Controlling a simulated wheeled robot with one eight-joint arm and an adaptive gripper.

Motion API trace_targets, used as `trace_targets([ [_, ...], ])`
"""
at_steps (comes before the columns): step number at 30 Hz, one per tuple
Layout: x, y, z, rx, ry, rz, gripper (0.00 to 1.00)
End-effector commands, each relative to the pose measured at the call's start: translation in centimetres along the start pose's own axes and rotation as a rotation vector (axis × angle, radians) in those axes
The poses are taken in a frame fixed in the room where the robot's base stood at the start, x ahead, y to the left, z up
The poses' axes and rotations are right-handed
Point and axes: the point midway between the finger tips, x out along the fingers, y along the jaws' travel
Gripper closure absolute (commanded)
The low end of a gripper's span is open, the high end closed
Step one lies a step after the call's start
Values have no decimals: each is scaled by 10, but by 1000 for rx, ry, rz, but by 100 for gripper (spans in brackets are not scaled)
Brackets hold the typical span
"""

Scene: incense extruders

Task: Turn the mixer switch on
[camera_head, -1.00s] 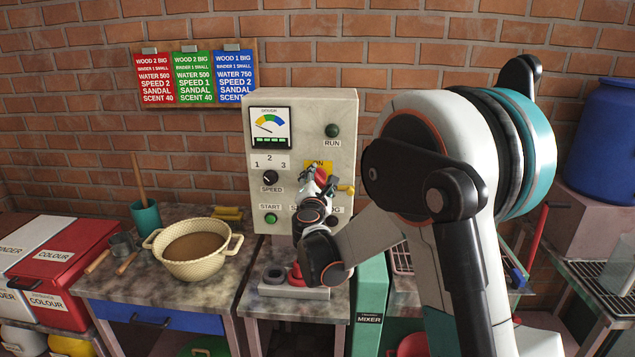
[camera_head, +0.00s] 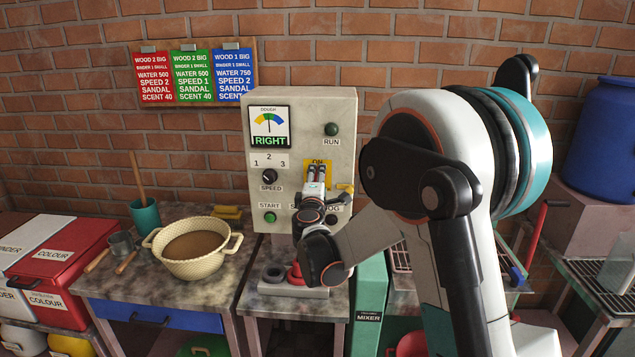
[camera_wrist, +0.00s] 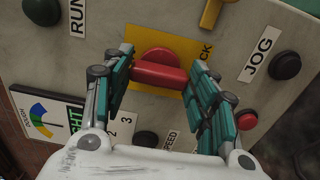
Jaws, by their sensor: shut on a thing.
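The mixer's cream control panel (camera_head: 291,108) stands against the brick wall. Its switch is a red knob (camera_wrist: 160,72) on a yellow plate (camera_wrist: 126,52), seen in the wrist view. In the head view the plate (camera_head: 307,168) shows the word ON at its top, while my gripper (camera_head: 315,172) covers the knob. In the wrist view my gripper (camera_wrist: 161,66) has its teal-padded fingers on both sides of the knob and is shut on it. The gauge (camera_head: 269,124) has its needle near the middle and shows a green RIGHT.
A speed dial (camera_head: 270,177), a green start button (camera_head: 270,217) and a run lamp (camera_head: 332,130) are on the panel. A yellow lever (camera_head: 346,187) and the jog button (camera_wrist: 287,65) sit close to my gripper. A cream pot (camera_head: 193,260) stands left.

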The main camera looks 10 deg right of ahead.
Motion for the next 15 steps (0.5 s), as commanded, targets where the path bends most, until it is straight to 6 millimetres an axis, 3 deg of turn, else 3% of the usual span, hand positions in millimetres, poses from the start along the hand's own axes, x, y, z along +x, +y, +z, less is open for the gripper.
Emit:
trace_targets([
  [15, 0, -1, 0, 31, -1, -1, 71],
])
